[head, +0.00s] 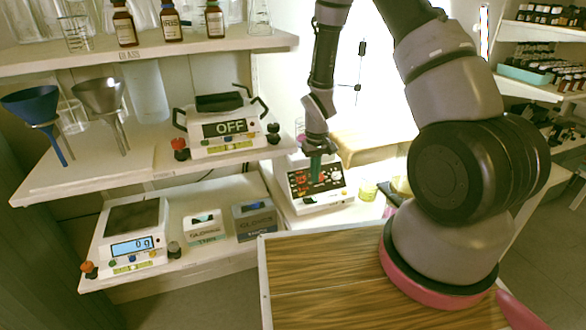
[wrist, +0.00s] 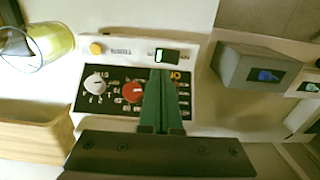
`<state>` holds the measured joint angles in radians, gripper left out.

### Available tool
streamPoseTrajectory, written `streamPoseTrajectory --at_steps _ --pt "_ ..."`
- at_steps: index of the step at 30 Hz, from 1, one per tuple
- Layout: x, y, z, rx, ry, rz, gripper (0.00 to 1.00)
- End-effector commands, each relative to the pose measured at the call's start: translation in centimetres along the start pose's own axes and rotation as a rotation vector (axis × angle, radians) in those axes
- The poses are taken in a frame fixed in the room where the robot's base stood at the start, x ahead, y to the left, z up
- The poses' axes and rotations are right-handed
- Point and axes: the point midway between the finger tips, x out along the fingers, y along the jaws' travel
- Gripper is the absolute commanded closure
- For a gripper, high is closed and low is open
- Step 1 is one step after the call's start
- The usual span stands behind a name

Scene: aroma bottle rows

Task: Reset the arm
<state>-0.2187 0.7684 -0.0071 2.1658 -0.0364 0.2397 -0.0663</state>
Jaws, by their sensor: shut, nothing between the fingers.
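My gripper (head: 316,168) is shut and empty. In the head view it hangs at the end of my arm, pointing down in front of a white device with a black control panel (head: 335,188). In the wrist view the closed green fingers (wrist: 160,105) cover part of that panel. A red knob (wrist: 132,92), a white knob (wrist: 95,86), a yellow button (wrist: 96,48) and a small lit switch (wrist: 167,56) show around them. I cannot tell whether the fingertips touch the panel.
A glass with yellow liquid (wrist: 45,45) and a wooden box (wrist: 30,145) are beside the device. A wooden top (head: 325,285) is in front.

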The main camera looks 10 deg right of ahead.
Motion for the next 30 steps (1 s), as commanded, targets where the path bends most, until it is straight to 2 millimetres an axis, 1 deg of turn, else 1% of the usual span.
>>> streamPoseTrajectory --at_steps 2,5,8,9,10,11,12,14,15,17,18,20,21,23,24,26,27,30 --pt "-0.5 0.1 -0.1 0.004 0.006 0.000 1.00" --pt "-2.6 0.3 -0.6 0.025 0.028 -0.003 1.00" --pt "-6.8 0.8 -1.2 0.065 0.069 -0.010 1.00" --pt "-8.8 1.1 -1.3 0.085 0.089 -0.013 1.00" --pt "-10.4 1.3 -1.3 0.101 0.105 -0.016 1.00" --pt "-11.9 1.5 -1.2 0.118 0.120 -0.020 1.00" --pt "-14.0 1.7 -1.1 0.138 0.140 -0.025 1.00" --pt "-16.9 2.1 -0.7 0.169 0.170 -0.033 1.00" --pt "-18.8 2.3 -0.4 0.189 0.189 -0.039 1.00" --pt "-21.6 2.6 0.3 0.219 0.219 -0.048 1.00" --pt "-23.4 2.7 0.9 0.239 0.238 -0.055 1.00" --pt "-26.0 3.0 1.8 0.268 0.269 -0.066 1.00" --pt "-27.6 3.1 2.6 0.288 0.287 -0.073 1.00" --pt "-30.1 3.2 3.8 0.315 0.318 -0.085 1.00" --pt "-31.5 3.3 4.7 0.333 0.337 -0.093 1.00" --pt "-33.7 3.4 6.1 0.360 0.368 -0.107 1.00" --pt "-35.0 3.4 7.1 0.377 0.388 -0.115 1.00" --pt "-38.0 3.4 9.7 0.417 0.438 -0.139 1.00"
